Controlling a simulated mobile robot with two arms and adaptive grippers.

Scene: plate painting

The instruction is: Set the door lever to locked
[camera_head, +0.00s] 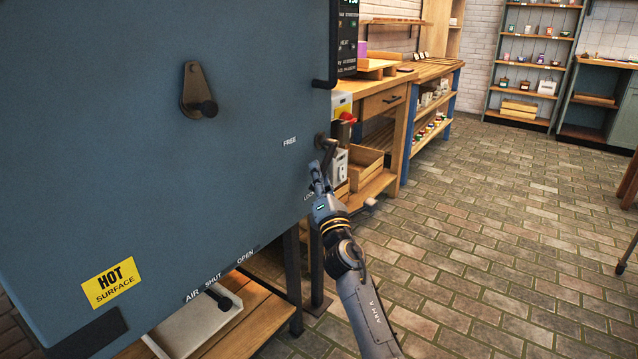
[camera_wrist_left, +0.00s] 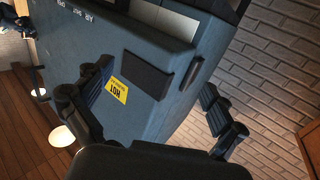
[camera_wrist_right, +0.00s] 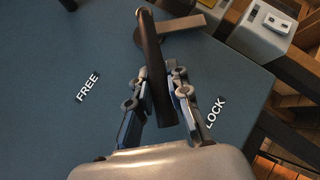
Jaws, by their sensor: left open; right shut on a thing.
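The door lever (camera_head: 330,148) is a dark handle at the right edge of the blue-grey kiln door (camera_head: 150,130). The white word FREE (camera_head: 290,141) is left of it and the word LOCK (camera_head: 308,196) is below, partly hidden by my right gripper (camera_head: 320,178). In the right wrist view, the dark lever bar (camera_wrist_right: 152,60) runs down between the fingers of my right gripper (camera_wrist_right: 162,80), which is shut on it. The bar lies between FREE (camera_wrist_right: 88,87) and LOCK (camera_wrist_right: 215,112). My left gripper (camera_wrist_left: 155,85) is open and empty in front of a blue-grey surface.
A second dark knob (camera_head: 200,92) sits on the door's upper part. A yellow HOT SURFACE sign (camera_head: 112,284) and an AIR slider (camera_head: 218,298) are lower down. A wooden workbench (camera_head: 385,100) stands behind the door edge. The brick floor (camera_head: 480,220) at right is clear.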

